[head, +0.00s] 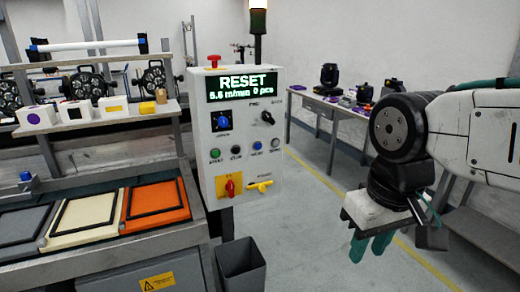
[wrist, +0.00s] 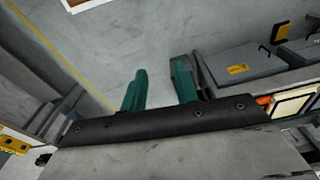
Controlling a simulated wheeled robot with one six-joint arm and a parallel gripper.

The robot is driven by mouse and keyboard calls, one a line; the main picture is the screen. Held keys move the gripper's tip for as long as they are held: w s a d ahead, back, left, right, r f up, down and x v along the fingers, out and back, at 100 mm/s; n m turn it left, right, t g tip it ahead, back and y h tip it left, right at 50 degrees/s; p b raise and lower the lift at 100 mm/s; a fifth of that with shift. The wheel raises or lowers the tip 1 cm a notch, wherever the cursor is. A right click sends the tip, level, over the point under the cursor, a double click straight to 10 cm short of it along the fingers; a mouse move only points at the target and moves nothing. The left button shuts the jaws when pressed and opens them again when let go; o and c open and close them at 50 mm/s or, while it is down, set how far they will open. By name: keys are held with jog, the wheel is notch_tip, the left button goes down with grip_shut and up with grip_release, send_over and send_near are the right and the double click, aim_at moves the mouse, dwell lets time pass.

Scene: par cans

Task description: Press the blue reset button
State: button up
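The blue button (head: 257,145) is in the lower button row of a pale control panel (head: 204,178), in the head view. It sits between a black button (head: 236,150) on its left and a pale button (head: 275,142) on its right. A green button (head: 215,153) is at the row's left end. My gripper (head: 370,246) hangs right of the panel and lower than the button, with green fingers pointing down. The wrist view shows the fingers (wrist: 160,88) apart with nothing between them. I cannot make out the button there.
A red emergency button (head: 214,60) tops the panel; a red-yellow switch (head: 229,185) and yellow handle (head: 260,185) are low on it. A grey bin (head: 240,268) stands below. A bench with coloured trays (head: 155,203) is at left. Floor between panel and gripper is clear.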

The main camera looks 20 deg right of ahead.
jog(key=shift+g, duration=0.8)
jog(key=w+f, duration=0.1)
jog(key=f, duration=0.1)
jog(key=w+f, duration=0.1)
jog(key=f, duration=0.1)
jog(key=shift+w+d, duration=0.2)
jog(key=shift+w, duration=0.15)
grip_shut()
jog(key=w+f+m+t, duration=0.3)
jog(key=w+f, duration=0.1)
jog(key=w, duration=0.5)
jog(key=w+f+m+t, duration=0.3)
jog(key=w+f+t, duration=0.15)
jog(key=w, duration=0.45)
jog(key=w+f+m+t, duration=0.2)
jog(key=w+f+m, duration=0.2)
jog(key=w, duration=0.4)
jog(key=w+a+r+m+t+y, duration=0.1)
jog(key=w+r+m+t+y, duration=0.1)
jog(key=w+r+m+t, duration=0.4)
notch_tip(320, 180, up, 5)
jog(key=t, duration=0.3)
jog(key=shift+w+a+m, duration=0.25)
jog(key=shift+a+m, duration=0.05)
jog(key=shift+f, duration=0.1)
